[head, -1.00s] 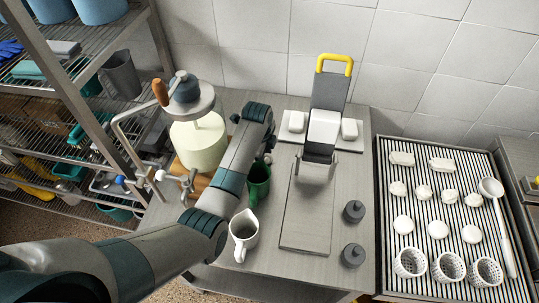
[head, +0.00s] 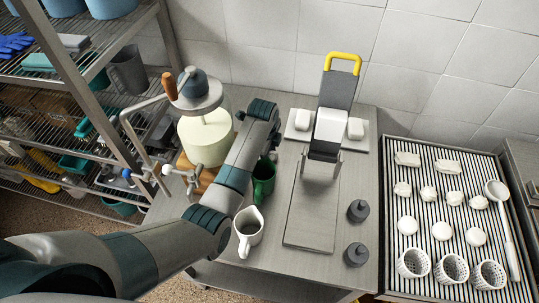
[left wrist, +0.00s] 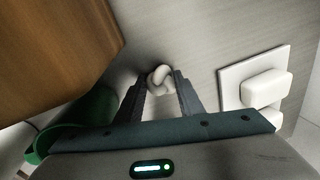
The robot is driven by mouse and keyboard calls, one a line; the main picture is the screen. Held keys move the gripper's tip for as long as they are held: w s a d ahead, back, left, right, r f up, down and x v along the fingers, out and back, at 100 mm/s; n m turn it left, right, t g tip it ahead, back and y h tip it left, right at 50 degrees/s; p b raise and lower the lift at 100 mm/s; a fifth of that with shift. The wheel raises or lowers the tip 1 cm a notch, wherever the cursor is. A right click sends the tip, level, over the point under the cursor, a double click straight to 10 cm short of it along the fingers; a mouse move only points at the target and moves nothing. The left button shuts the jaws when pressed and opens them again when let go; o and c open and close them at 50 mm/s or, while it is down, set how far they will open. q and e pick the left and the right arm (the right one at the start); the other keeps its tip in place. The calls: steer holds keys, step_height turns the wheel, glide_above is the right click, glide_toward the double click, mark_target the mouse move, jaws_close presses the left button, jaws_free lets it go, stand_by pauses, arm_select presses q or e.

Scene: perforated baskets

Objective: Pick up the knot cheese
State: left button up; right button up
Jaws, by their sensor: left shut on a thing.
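The knot cheese (left wrist: 160,78) is a small white twisted lump, seen in the left wrist view just above the grey table surface. My left gripper (left wrist: 160,86) is shut on it, with one dark finger on each side. I cannot tell whether the cheese still touches the table. In the head view my left forearm and wrist hide the gripper's fingertips and this cheese. My right gripper is in neither view.
A ribbed tray (head: 440,255) holds white cheeses and perforated baskets at far right.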

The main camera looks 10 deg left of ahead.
arm_select(q)
step_height(320, 180, up, 9)
steer(key=b, duration=0.3)
steer(key=shift+f, duration=0.15)
steer(key=shift+r, duration=0.6)
